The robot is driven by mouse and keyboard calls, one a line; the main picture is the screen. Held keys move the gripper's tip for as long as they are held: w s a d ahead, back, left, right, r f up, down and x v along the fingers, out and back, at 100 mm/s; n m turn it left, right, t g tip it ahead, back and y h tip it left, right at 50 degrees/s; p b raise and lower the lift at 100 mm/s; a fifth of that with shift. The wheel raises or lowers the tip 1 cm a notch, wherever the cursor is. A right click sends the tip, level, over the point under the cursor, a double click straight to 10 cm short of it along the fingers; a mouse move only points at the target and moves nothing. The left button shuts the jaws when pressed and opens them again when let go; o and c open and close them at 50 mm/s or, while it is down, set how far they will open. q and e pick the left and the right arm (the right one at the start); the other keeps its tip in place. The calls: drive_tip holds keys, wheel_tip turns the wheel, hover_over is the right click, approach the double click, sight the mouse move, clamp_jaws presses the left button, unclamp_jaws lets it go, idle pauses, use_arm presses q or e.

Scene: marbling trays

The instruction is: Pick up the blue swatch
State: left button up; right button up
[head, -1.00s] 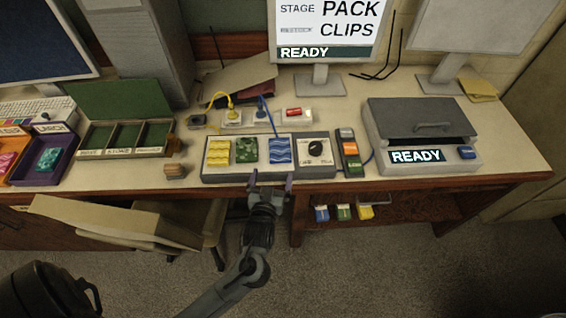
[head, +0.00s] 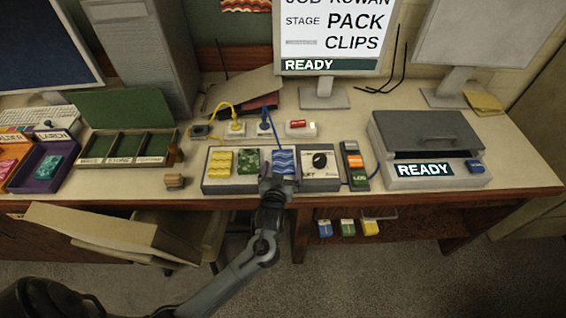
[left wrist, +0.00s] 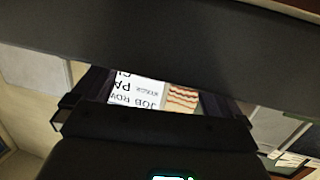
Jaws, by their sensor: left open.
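The blue swatch (head: 284,158), with pale wavy lines, lies in the right-hand place of a grey holder (head: 222,187) in the head view. A green patterned swatch (head: 249,160) and a yellow swatch (head: 221,161) lie to its left in the same holder. My left gripper (head: 280,179) is open, at the holder's front edge just in front of the blue swatch. It overlaps the swatch's lower part in the picture; I cannot tell whether they touch. The left wrist view does not show the swatch clearly. My right gripper is not in view.
A dial panel (head: 320,162) adjoins the holder on the right, with a strip of coloured blocks (head: 353,165) beyond it. A grey READY machine (head: 432,128) stands at the right. Yellow and blue cables run behind the holder.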

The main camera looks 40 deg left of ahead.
sight(283, 162)
use_arm(q)
drive_tip(key=shift+x, duration=1.2)
drive_tip(key=shift+s, duration=0.1)
drive_tip(key=shift+c, duration=0.5)
drive_tip(key=c, duration=0.8)
drive_tip(key=shift+r, duration=0.2)
